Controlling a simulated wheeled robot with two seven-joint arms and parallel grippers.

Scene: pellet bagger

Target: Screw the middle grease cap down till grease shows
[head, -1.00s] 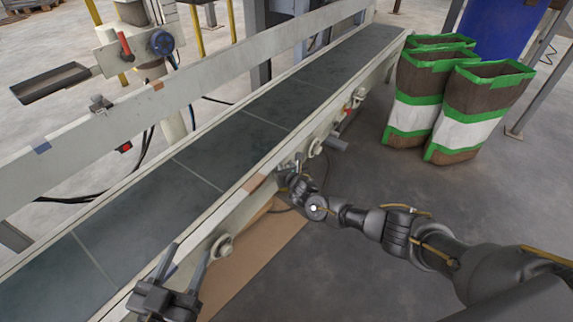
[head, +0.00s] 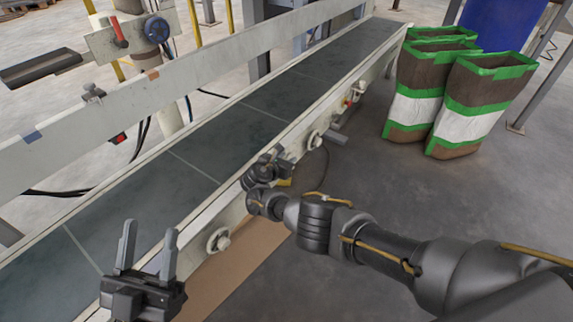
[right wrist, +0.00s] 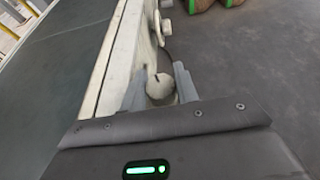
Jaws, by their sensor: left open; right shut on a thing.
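The middle grease cap (right wrist: 160,88) is a pale round knob on the conveyor's side rail. It shows between the fingers of my right gripper (right wrist: 160,90) in the right wrist view, and the gripper is shut on it. A small dark mark shows on the cap; I cannot tell whether it is grease. In the head view my right gripper (head: 266,168) hides this cap. A nearer cap (head: 218,240) and a farther cap (head: 315,140) sit on the same rail. My left gripper (head: 146,262) is open and empty by the near end of the rail.
The conveyor belt (head: 205,143) runs from lower left to upper right, with a raised guard rail (head: 195,85) behind. A red button (head: 348,103) sits farther along the near rail. Open brown bags (head: 470,110) stand on the floor at right.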

